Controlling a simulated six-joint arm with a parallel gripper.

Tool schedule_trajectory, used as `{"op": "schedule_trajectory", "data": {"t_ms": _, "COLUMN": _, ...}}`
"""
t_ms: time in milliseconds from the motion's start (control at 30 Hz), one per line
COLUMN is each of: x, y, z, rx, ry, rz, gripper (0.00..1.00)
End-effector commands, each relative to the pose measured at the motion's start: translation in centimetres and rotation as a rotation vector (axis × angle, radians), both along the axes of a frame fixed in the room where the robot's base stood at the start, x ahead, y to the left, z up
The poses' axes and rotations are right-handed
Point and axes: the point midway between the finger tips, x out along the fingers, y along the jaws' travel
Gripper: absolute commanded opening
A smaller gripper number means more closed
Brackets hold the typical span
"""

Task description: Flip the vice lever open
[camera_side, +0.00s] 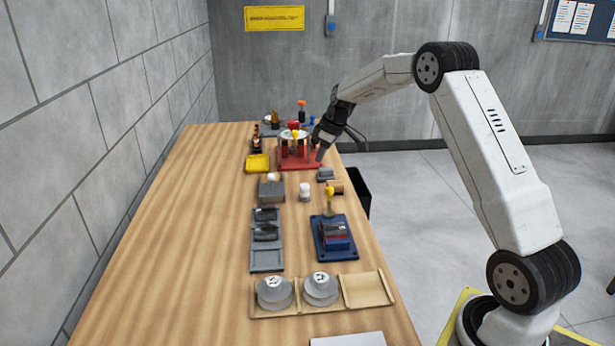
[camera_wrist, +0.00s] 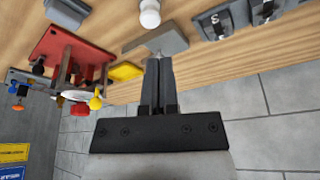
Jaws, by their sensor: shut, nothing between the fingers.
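A blue vice-like device (camera_side: 335,238) sits on a blue base plate near the right edge of the bench in the side view. A yellow-topped upright handle (camera_side: 329,201) stands at its far end and looks like the lever. I do not make out this device in the wrist view. My gripper (camera_side: 320,153) is beyond it, at the right side of the red fixture (camera_side: 287,166). In the wrist view my gripper (camera_wrist: 158,62) is shut and empty, with the fingers together. Whether the fingers touch anything is unclear.
A grey block (camera_side: 272,190), a white knob (camera_side: 305,191), a yellow tray (camera_side: 258,162) and a grey tray (camera_side: 267,260) stand nearby. A wooden tray (camera_side: 368,290) holds two grey discs. The bench's left side is clear.

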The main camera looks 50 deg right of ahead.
Motion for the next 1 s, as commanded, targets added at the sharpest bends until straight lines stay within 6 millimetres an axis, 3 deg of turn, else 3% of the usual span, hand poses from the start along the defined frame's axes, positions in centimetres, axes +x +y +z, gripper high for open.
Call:
{"op": "schedule_trajectory", "data": {"t_ms": 467, "x": 0.3, "y": 0.2, "z": -0.9, "rx": 0.002, "ry": 0.002, "rz": 0.000, "gripper": 0.00}}
{"op": "schedule_trajectory", "data": {"t_ms": 1000, "x": 2.4, "y": 0.8, "z": -7.3, "rx": 0.002, "ry": 0.003, "rz": 0.000, "gripper": 0.00}}
